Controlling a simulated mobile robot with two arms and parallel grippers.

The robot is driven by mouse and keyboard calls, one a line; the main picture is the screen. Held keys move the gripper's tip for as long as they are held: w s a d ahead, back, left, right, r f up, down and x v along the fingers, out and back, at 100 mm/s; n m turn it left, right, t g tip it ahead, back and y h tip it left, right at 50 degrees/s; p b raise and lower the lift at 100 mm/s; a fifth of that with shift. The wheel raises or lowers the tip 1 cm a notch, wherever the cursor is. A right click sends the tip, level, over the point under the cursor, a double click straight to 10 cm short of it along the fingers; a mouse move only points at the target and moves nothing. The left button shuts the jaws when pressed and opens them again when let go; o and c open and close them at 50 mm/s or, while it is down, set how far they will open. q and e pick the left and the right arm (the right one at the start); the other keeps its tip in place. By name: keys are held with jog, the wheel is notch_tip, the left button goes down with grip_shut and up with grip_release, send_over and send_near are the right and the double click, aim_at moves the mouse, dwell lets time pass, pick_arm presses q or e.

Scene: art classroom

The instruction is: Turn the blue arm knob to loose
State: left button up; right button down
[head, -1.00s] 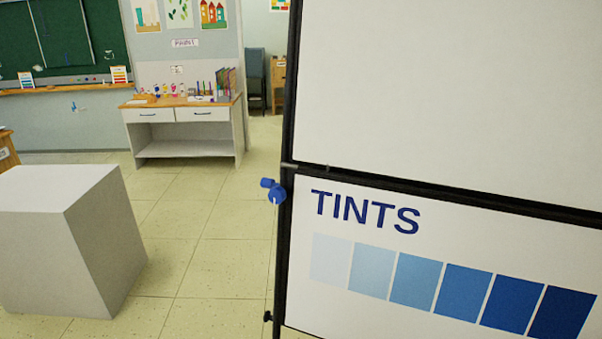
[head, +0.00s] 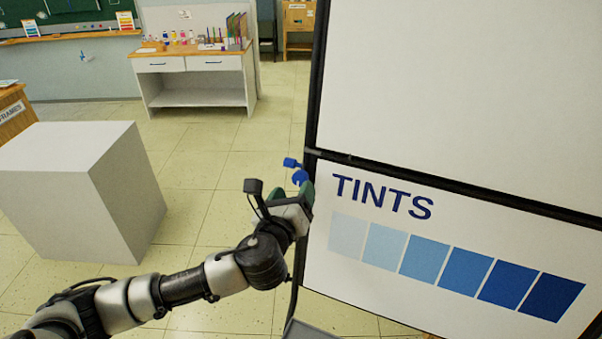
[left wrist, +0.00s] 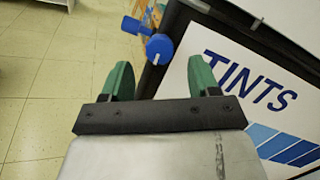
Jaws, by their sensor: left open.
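The blue arm knob (head: 299,177) sits on the left edge of the black-framed board, with a blue lever part (head: 291,163) reaching up and left from it. In the left wrist view the knob (left wrist: 159,48) shows a white mark on its face, ahead of and between the fingertips. My left gripper (head: 306,191) is just below the knob in the head view and partly covers it. In the left wrist view its two green fingers (left wrist: 160,75) are apart with nothing between them; the knob lies beyond the tips. My right gripper is not in view.
The TINTS board (head: 450,245) with blue swatches fills the right side, close to my left gripper. A white block (head: 80,190) stands at the left. A drawer table (head: 195,80) with art supplies stands at the back. Tiled floor between them is clear.

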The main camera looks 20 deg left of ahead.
aim_at(299, 182)
pick_arm(q)
jog(key=shift+w+p, duration=0.55)
jog(key=shift+w, duration=1.85)
jog(key=c, duration=0.9)
